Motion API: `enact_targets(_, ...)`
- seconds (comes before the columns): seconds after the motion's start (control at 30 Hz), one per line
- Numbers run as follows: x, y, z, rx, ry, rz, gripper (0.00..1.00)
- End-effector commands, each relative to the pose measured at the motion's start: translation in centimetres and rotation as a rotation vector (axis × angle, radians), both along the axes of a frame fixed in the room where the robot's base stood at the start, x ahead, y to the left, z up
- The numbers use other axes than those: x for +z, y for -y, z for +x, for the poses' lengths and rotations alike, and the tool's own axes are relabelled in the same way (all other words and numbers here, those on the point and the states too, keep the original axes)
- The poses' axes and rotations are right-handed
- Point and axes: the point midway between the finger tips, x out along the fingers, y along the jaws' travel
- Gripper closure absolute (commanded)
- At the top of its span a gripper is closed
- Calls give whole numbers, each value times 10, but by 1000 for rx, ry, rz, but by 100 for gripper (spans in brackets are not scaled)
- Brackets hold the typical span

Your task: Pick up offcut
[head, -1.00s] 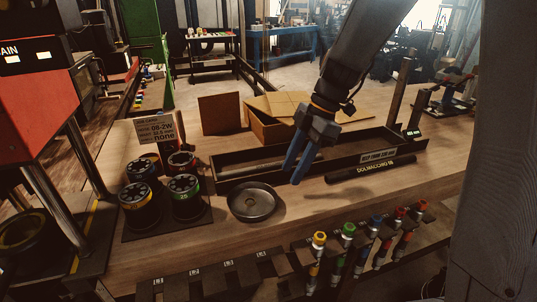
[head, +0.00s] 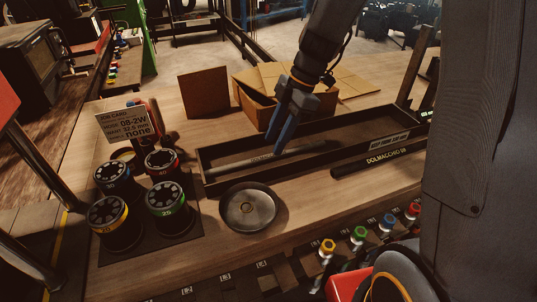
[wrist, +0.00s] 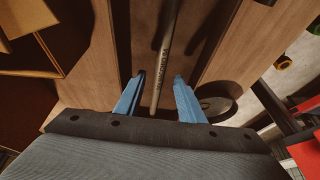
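A thin grey hose piece (head: 302,151), which I take as the offcut, lies lengthwise in the long dark tray (head: 215,184). In the wrist view the hose (wrist: 168,45) runs between my two blue fingers, with printed lettering along it. My gripper (head: 275,147) points down into the tray over the hose. In the wrist view my gripper (wrist: 159,77) is open, one finger on each side of the hose, with a gap on both sides. I cannot tell the exact height of the fingertips above it.
A dark printed strip (head: 385,163) lies in front of the tray. A round metal dish (head: 247,208) stands close to the tray's front left. An open cardboard box (head: 258,108) stands behind it. Several dies (head: 166,207) and a job card (head: 126,124) are at left.

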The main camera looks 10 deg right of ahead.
Motion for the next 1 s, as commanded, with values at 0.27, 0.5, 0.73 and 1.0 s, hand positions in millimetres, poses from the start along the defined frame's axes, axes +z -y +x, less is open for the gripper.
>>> enact_targets(0.27, -29, -12, -2, 1, -4, 0, 64)
enact_targets(0.5, -37, -14, -2, -1, -1, 0, 64)
enact_targets(0.73, -37, -14, -2, 0, -1, 0, 83)
enact_targets(1.0, -37, -14, -1, 0, 0, 0, 100)
